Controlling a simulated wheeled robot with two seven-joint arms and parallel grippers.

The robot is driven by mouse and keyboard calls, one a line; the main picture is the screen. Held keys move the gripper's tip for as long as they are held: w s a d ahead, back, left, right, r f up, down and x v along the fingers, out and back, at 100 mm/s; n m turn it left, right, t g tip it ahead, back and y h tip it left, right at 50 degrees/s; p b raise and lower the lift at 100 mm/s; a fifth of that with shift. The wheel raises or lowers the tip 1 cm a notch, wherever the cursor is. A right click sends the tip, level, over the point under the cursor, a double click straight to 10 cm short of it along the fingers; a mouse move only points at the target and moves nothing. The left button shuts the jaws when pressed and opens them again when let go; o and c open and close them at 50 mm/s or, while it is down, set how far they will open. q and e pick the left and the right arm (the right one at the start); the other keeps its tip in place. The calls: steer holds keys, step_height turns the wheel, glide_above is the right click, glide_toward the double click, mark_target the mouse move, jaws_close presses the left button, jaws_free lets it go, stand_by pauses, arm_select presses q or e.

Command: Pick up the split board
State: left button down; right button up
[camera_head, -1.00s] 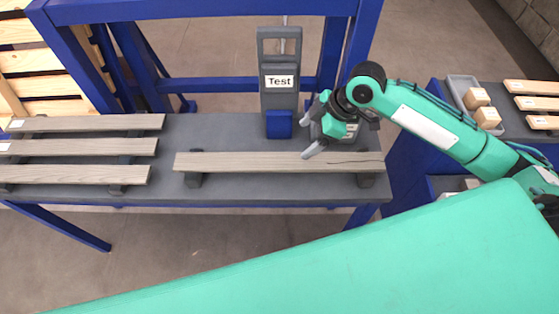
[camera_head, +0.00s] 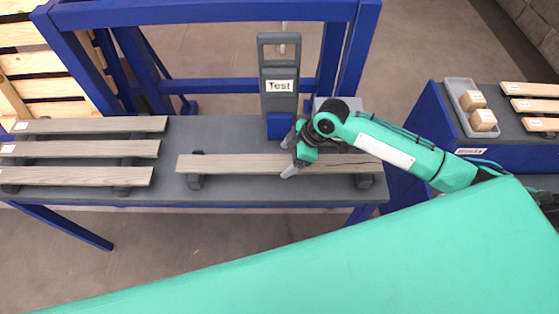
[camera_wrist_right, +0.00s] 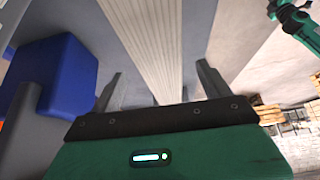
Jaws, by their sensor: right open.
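A long grey-brown board (camera_head: 235,164) lies across two dark supports on the grey bench, in front of the "Test" stand.
The "Test" stand (camera_head: 280,75) with a blue block (camera_head: 280,126) rises close behind the board. Several similar boards (camera_head: 80,149) lie at left. At right, a grey tray (camera_head: 459,100) holds small blocks beside light wood slats (camera_head: 535,105). A blue frame (camera_head: 205,12) spans the back.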

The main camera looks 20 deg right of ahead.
steer(key=shift+x, duration=1)
steer(key=c, duration=1.1)
steer(key=shift+c, duration=1.1)
steer(key=shift+r, duration=0.15)
